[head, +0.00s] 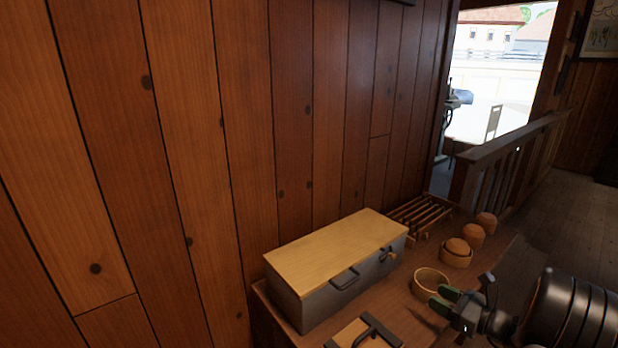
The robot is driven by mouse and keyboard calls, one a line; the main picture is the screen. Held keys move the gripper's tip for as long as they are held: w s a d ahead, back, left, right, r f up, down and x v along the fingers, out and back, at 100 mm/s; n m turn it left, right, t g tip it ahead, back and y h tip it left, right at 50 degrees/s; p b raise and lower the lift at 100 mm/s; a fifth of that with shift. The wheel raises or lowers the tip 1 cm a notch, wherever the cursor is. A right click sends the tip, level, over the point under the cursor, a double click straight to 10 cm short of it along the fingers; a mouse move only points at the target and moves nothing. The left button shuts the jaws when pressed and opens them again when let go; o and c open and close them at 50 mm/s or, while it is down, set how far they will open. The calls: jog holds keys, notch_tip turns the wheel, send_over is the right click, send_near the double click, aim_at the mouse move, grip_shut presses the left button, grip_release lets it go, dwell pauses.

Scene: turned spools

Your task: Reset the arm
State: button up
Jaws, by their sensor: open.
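My gripper (441,301) is at the lower right, over the front edge of the wooden table (408,292). Its two green-tipped fingers are apart, and I see nothing held between them. The fingers point left. They are close to a round, hollow wooden bowl (431,279); I cannot tell whether they touch it. My dark arm comes in from the right edge.
A grey chest (312,300) with a closed wooden lid stands against the plank wall. A slatted rack (420,213) lies behind it. Round wooden pieces (473,236) stand right of the rack. A handled lid (360,335) is in front. Open floor (570,210) lies to the right.

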jog(key=s+a+f+n+g, duration=0.2)
jog(key=shift+s+a+f+n+g, duration=0.1)
jog(key=shift+s+f+n+g, duration=0.1)
jog(key=shift+f+n+g, duration=0.15)
jog(key=s+a+n+g, duration=0.1)
jog(key=s+a+n+g+p, duration=0.1)
jog(key=a+n+g, duration=0.1)
jog(key=shift+s+r+p, duration=0.2)
jog(key=shift+p, duration=0.1)
jog(key=s+a+r+n+g+h+p, duration=0.2)
jog(key=s+a+r+n+h+p, duration=0.2)
jog(key=a+r+n+p, duration=0.3)
jog(key=s+a+r+n+g+h+p, duration=0.2)
jog(key=s+a+r+n+h+p, duration=0.3)
jog(key=r+n, duration=1)
jog(key=s+a+r+p, duration=0.1)
jog(key=a+r+p, duration=0.1)
jog(key=a+p, duration=0.1)
jog(key=shift+a+n+h, duration=0.3)
jog(key=shift+a+n, duration=0.05)
jog(key=shift+a, duration=0.05)
